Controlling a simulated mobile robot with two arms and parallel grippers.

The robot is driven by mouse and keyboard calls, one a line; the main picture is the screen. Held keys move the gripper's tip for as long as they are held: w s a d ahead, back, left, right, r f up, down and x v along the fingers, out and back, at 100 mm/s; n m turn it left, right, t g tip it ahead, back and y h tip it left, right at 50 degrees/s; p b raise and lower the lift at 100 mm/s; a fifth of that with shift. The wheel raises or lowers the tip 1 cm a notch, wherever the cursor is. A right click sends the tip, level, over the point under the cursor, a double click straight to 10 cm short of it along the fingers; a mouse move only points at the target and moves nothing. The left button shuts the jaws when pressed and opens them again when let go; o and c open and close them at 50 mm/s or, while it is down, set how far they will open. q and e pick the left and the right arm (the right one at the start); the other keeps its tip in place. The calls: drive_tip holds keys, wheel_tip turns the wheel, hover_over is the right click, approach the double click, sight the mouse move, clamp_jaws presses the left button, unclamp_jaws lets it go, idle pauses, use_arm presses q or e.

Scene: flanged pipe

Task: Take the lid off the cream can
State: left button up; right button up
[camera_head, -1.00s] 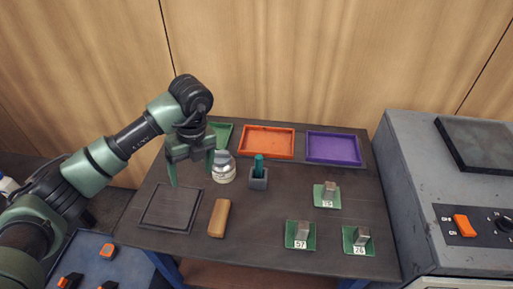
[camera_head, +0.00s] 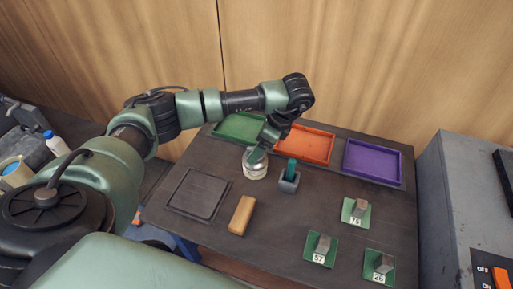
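The cream can (camera_head: 255,168) is a small pale round can standing on the dark table, left of the grey holder. My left arm reaches over from the left, and my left gripper (camera_head: 257,152) points down at the can's top. The fingers overlap the top in the camera_head view, so the lid is mostly hidden. I cannot tell whether the fingers touch the lid or how far apart they are. My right gripper is out of view.
Close right of the can stands a grey holder (camera_head: 289,184) with a teal handle. Green (camera_head: 240,127), orange (camera_head: 331,148) and purple (camera_head: 372,162) trays line the back. A wooden block (camera_head: 241,215) and dark square plate (camera_head: 198,194) lie in front. Numbered green plates stand right.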

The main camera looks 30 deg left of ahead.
use_arm(q)
drive_tip(key=shift+x, duration=1)
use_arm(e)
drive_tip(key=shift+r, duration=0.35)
use_arm(q)
drive_tip(key=shift+c, duration=0.3)
drive_tip(key=c, duration=1.3)
drive_tip(key=shift+r, duration=0.1)
